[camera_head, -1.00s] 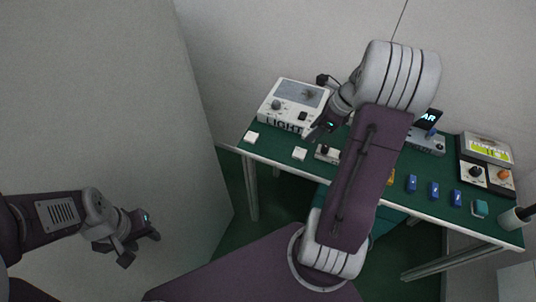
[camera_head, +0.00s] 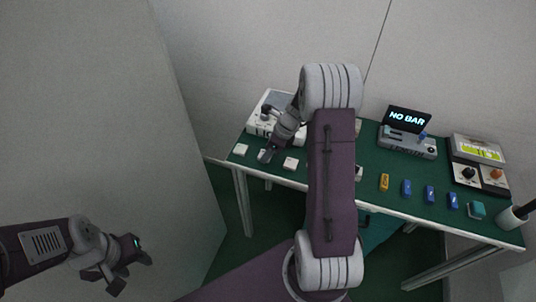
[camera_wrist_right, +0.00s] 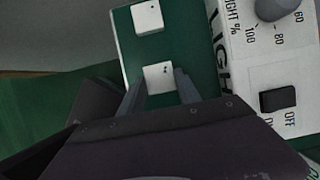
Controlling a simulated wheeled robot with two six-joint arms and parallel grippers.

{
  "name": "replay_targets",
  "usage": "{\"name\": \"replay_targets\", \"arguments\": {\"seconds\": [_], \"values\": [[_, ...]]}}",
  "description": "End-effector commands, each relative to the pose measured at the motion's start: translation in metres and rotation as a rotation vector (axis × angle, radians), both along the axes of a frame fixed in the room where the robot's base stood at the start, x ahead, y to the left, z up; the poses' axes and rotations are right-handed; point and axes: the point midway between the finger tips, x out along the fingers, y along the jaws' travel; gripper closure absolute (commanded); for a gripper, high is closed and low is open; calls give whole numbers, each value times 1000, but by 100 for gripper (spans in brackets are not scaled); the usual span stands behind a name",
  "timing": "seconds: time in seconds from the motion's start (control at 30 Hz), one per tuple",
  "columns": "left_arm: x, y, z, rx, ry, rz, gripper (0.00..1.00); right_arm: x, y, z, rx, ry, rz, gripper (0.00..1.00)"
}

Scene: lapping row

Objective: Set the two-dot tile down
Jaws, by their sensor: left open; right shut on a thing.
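My right gripper (camera_head: 265,158) is low over the green table, in front of the white light box. In the right wrist view, it is shut on a white tile (camera_wrist_right: 158,77), held between its two fingers. The held tile's dots are too small to count, and I cannot tell whether it touches the table. Another white tile (camera_wrist_right: 147,17) lies just beyond it in that view. In the head view, one loose white tile (camera_head: 241,150) lies left of my right gripper and another (camera_head: 290,163) lies right of it. My left gripper (camera_head: 132,271) is open and empty, away from the table.
The light box (camera_wrist_right: 238,70) stands close beside my right gripper. An amber block (camera_head: 384,182), several blue blocks (camera_head: 430,195) and a teal block (camera_head: 477,210) line the table's front. A screen (camera_head: 407,119) reads "NO BAR". My right arm hides the table's middle.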

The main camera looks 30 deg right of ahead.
Motion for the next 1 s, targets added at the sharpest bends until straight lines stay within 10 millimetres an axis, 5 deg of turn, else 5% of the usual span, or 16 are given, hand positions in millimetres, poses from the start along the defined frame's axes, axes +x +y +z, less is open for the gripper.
{"name": "replay_targets", "arguments": {"seconds": [0.37, 0.4, 0.47, 0.77, 1.0], "values": [[0, 0, -4, 0, 0, 0, 56, 0, 0, -8, 0, -1, -1, 100], [0, 0, -3, 0, 0, 0, 56, 0, 0, -7, 0, -1, 0, 50], [0, 0, -3, 0, 0, 0, 56, 0, 0, -6, 0, -1, 0, 39], [0, 0, -1, 0, 0, 0, 56, 0, 0, -4, -1, -2, -1, 39], [0, 0, 16, 0, 0, 0, 56, -12, -12, 44, -2, -6, -3, 39]]}}
